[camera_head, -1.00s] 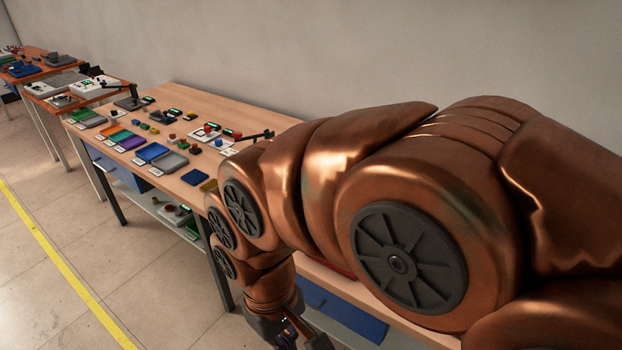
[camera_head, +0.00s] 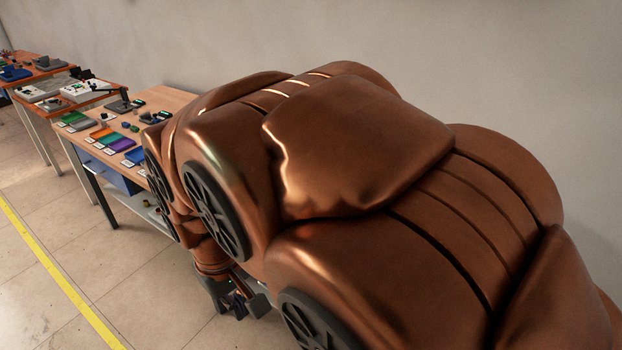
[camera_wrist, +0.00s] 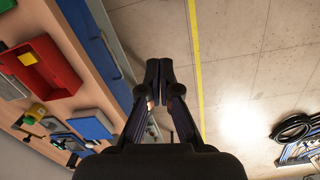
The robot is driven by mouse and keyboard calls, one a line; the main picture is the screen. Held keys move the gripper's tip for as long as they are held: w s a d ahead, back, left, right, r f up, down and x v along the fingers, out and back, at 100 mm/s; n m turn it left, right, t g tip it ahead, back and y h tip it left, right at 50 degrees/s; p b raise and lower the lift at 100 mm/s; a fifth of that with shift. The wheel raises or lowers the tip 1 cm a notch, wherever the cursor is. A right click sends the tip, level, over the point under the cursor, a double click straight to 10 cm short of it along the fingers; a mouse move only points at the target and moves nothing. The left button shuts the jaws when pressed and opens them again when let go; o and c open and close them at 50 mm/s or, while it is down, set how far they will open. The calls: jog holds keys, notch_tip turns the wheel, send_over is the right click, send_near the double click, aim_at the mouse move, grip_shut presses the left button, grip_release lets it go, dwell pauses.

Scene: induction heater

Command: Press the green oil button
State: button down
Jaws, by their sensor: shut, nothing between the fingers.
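I cannot make out the green oil button for certain in either view. In the wrist view, a small round green and yellow part (camera_wrist: 36,112) sits on the bench top at the left; I cannot tell what it is. My gripper (camera_wrist: 158,68) is shut and empty, with its fingertips together. It points along the bench's front side, over the floor, apart from the things on the bench. In the head view my gripper (camera_head: 240,303) hangs low in front of the bench, partly hidden by my arm.
In the wrist view, a red tray (camera_wrist: 42,66) and a blue block or tray (camera_wrist: 92,124) lie near the bench edge, with a blue drawer front (camera_wrist: 92,42) below. My arm hides much of the bench (camera_head: 165,100). The floor left of the yellow line (camera_head: 55,270) is clear.

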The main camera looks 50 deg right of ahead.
jog(key=w+d+r+m+t+h+b, duration=0.1)
jog(key=w+d+m+h, duration=0.1)
jog(key=w+d, duration=0.7)
jog(key=w+d+r+m+t+h+b, duration=0.15)
jog(key=w+d, duration=0.35)
jog(key=d, duration=0.8)
jog(key=w+d+f+h, duration=0.1)
jog(key=w+d+h, duration=0.1)
jog(key=d, duration=1.3)
jog(key=w+d+f+h+b, duration=0.1)
jog(key=w+d+f+h, duration=0.1)
jog(key=d, duration=1.3)
jog(key=shift+w+m+h, duration=0.35)
jog(key=shift+w+h, duration=0.2)
jog(key=shift+a, duration=0.1)
jog(key=shift+f, duration=0.1)
jog(key=shift+f+b, duration=1.95)
jog(key=shift+f, duration=2.4)
jog(key=shift+f, duration=0.15)
jog(key=shift+f, duration=0.3)
